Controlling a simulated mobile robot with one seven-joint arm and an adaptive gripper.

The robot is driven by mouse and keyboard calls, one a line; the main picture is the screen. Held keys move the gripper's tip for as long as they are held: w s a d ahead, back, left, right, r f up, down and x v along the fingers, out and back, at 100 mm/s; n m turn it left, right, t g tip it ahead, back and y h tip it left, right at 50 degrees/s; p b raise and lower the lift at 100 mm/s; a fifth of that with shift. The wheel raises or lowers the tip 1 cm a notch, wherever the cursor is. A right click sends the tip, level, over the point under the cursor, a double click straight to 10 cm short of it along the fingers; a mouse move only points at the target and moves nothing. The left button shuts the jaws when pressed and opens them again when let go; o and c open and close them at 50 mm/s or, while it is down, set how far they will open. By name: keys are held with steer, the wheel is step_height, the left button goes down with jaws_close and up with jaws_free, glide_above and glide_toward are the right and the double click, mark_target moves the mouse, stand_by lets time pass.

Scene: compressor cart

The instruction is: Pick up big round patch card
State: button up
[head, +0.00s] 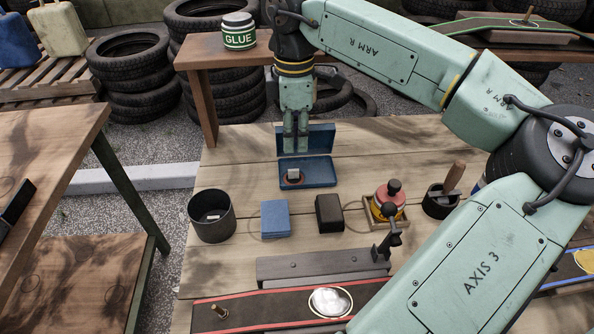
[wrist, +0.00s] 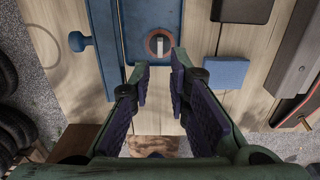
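A round patch card with a reddish-brown rim and a pale upright tab (head: 293,177) lies in the tray of an open blue box (head: 322,175). It also shows in the wrist view (wrist: 160,43), near the top middle. I take it for the big round patch card; no other card is clear in the box. My gripper (head: 296,147) points down above the box, in front of its raised lid. In the wrist view my gripper (wrist: 160,72) is open, with an empty gap between its fingers. The card is ahead of the fingertips and apart from them.
In front of the box stand a dark can (head: 212,225), a blue block (head: 275,218), a black block (head: 329,212) and a red-topped item (head: 388,200). A shelf with a glue tin (head: 239,33) stands behind. A belt with a pale oval patch (head: 330,301) lies nearest.

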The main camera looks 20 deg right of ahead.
mark_target(294, 170)
step_height(294, 170, down, 8)
steer(key=shift+a+f+p, duration=0.1)
steer(key=shift+a+p, duration=0.05)
steer(key=shift+p, duration=1.05)
jaws_close()
